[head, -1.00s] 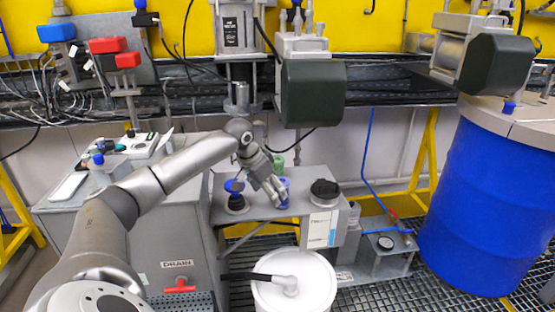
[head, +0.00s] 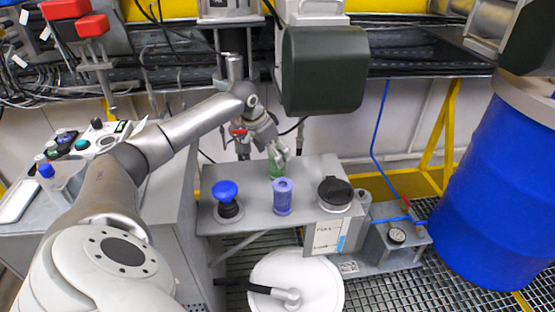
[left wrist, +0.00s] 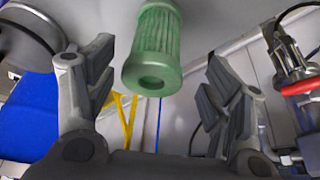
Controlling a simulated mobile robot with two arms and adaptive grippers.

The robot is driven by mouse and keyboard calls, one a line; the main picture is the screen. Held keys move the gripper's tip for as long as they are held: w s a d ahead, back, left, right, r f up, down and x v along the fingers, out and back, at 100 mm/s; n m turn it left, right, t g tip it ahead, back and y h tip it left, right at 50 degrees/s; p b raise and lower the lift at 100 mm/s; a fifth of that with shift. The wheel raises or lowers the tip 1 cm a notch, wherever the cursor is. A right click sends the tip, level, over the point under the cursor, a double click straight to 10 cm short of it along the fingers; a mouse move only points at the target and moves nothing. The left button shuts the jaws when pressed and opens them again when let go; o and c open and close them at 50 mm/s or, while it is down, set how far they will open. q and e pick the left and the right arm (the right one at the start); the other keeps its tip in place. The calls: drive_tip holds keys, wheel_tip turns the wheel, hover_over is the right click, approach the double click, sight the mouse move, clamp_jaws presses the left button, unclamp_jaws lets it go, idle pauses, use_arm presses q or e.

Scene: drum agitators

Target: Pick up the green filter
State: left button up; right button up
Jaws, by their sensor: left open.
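The green filter (head: 276,166) stands on the grey shelf (head: 311,176), behind the purple filter (head: 283,197), and my gripper partly hides it in the head view. In the left wrist view the green filter (left wrist: 155,50) is a ribbed cylinder with a round hole in its end. My left gripper (head: 277,149) is at the green filter. In the left wrist view its fingers (left wrist: 158,72) are spread, one on each side of the filter, with gaps visible on both sides. My right gripper is not in view.
A blue-topped knob (head: 225,192) and a black-lidded container (head: 335,193) stand on the same shelf. A dark green motor box (head: 325,70) hangs above it. A white drum (head: 296,280) is below, and a large blue drum (head: 503,190) stands at the right.

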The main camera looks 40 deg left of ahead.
sight(275, 172)
use_arm(q)
drive_tip(key=x, duration=0.1)
drive_tip(key=p+x, duration=0.1)
drive_tip(key=x, duration=0.3)
drive_tip(key=shift+d, duration=0.3)
drive_tip(key=shift+w+f, duration=0.25)
drive_tip(key=shift+f, duration=0.25)
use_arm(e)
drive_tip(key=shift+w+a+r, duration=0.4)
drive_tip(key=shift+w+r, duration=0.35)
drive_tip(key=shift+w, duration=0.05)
use_arm(q)
drive_tip(key=shift+c, duration=0.9)
drive_tip(key=c, duration=0.9)
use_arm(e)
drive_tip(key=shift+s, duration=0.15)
